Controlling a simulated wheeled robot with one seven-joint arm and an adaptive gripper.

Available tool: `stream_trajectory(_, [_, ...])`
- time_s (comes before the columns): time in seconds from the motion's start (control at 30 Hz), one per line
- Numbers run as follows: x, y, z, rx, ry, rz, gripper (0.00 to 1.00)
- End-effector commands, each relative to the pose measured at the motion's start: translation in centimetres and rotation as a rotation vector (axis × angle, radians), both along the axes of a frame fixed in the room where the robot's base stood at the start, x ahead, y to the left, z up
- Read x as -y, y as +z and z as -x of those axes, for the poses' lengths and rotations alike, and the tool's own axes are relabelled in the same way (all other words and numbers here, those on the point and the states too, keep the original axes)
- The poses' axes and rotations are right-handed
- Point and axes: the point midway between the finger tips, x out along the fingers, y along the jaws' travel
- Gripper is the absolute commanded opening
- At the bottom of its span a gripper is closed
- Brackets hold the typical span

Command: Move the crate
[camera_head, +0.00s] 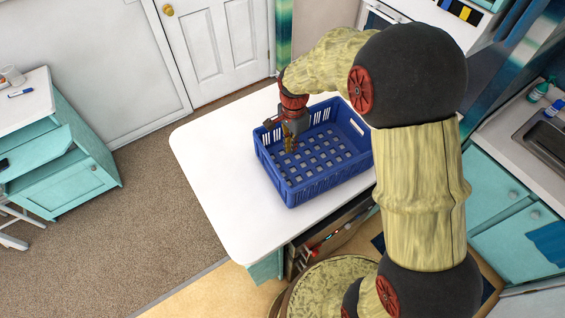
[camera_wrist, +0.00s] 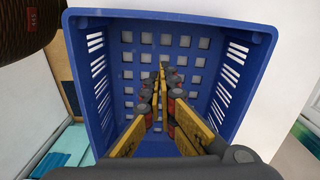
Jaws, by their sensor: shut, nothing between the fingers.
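A blue slatted crate (camera_head: 330,190) stands upright on the white tabletop (camera_head: 205,165), near the right part of the table. Its inside looks empty, with a grid of square holes in its floor. My gripper (camera_head: 289,148) is over the crate's left part and points down into it. In the wrist view the crate (camera_wrist: 98,92) surrounds the yellow and black fingers of my gripper (camera_wrist: 162,75). The fingertips are together with nothing between them. My arm hides the area beyond the crate's right side in the head view.
The table is bare left and in front of the crate. An open drawer (camera_head: 345,232) with small items juts below the table's front edge. A teal cabinet (camera_head: 70,165) stands far left. A counter with a sink (camera_head: 543,135) is at the right.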

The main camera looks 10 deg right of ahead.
Motion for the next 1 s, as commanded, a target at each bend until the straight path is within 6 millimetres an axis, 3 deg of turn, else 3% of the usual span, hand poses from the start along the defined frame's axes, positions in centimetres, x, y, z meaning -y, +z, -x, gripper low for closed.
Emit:
stream_trajectory(0.23, [0.0, -2.4, -0.1, -0.001, -0.014, 0.000, 0.00])
stream_trajectory(0.63, [0.0, -10.1, 0.0, -0.003, -0.012, 0.000, 0.00])
stream_trajectory(0.8, [-2.3, -9.9, 0.8, 0.003, -0.009, 0.000, 0.00])
stream_trajectory(1.0, [-3.6, -9.9, 1.4, 0.002, -0.011, 0.000, 0.00])
